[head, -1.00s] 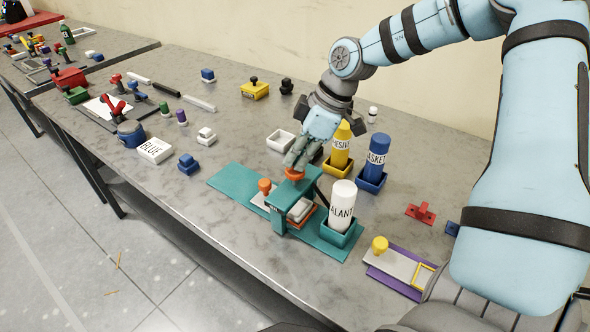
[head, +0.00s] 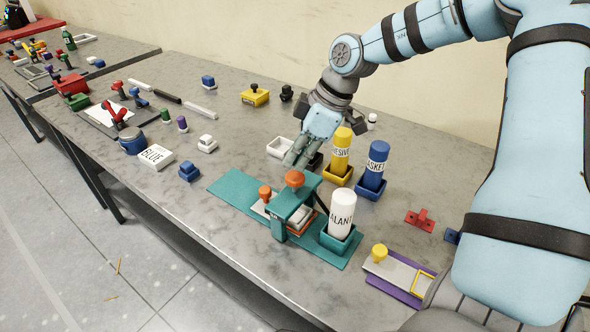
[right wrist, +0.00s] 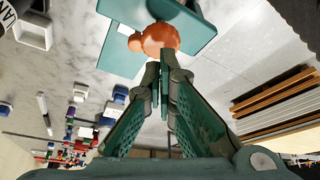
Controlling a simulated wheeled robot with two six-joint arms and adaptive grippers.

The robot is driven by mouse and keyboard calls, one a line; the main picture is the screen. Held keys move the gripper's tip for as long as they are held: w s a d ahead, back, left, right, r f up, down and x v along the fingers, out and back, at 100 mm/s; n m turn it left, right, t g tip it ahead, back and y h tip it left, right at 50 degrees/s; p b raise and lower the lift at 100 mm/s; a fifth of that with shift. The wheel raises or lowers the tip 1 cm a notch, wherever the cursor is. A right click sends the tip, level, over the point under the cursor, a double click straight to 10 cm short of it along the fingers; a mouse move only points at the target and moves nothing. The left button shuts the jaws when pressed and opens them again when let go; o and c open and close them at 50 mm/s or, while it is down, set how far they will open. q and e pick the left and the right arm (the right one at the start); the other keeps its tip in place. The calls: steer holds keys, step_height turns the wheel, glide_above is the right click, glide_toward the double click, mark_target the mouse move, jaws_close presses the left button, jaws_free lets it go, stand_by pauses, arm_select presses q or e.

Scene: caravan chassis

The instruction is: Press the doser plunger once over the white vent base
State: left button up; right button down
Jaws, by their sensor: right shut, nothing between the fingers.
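The teal doser stand (head: 281,226) stands on a teal base plate (head: 228,187), with an orange plunger knob (head: 295,179) on top. A white block, likely the vent base (head: 299,215), lies under the stand's arm and is partly hidden by it. My right gripper (head: 290,163) is shut and empty, close above and behind the knob in the head view. In the right wrist view, the shut fingertips (right wrist: 158,75) point toward the orange knob (right wrist: 160,38); whether they touch it I cannot tell. My left gripper is not in view.
A white sealant bottle (head: 342,209) stands in a teal holder beside the doser. Yellow (head: 341,151) and blue (head: 376,164) bottles stand behind. A purple-edged plate with a yellow knob (head: 379,252) lies at the right.

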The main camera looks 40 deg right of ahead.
mark_target(297, 176)
step_height(297, 176, up, 6)
steer(key=p, duration=0.3)
steer(key=shift+f, duration=0.2)
stand_by(0.4)
